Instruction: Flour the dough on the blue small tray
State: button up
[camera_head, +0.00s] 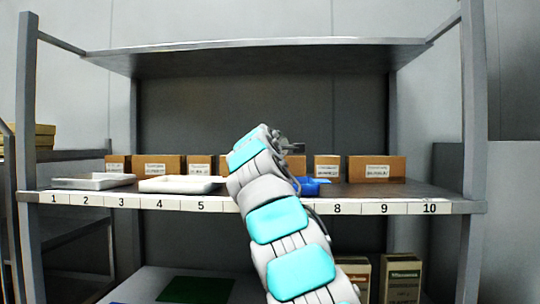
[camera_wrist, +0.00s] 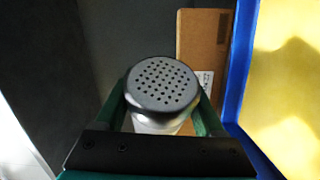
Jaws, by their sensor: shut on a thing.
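A blue tray (camera_wrist: 240,62) stands beside the shaker on the right in the wrist view. The yellow dough (camera_wrist: 290,110) fills the right edge there, with a pale patch whose nature I cannot tell. In the head view the blue tray (camera_head: 313,187) shows partly behind my arm, on the middle shelf. My gripper (camera_head: 288,146) is above it to the left there; the shaker is hardly visible.
Several labelled cardboard boxes (camera_head: 376,169) line the shelf's back; one box (camera_wrist: 202,50) is behind the shaker. White trays (camera_head: 182,184) (camera_head: 94,181) stand on the left. An upper shelf (camera_head: 260,55) hangs above. The shelf (camera_head: 420,190) is clear at right.

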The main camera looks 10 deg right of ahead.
dwell(0.4)
jog(key=shift+s+d+r+b, duration=0.1)
jog(key=shift+s+d+b, duration=0.2)
jog(key=shift+s+b, duration=0.15)
jog(key=shift+s+d, duration=0.45)
jog(key=shift+d, duration=0.05)
jog(key=w+a+p, duration=0.3)
jog(key=shift+w+r, duration=0.1)
jog(key=shift+w, duration=0.05)
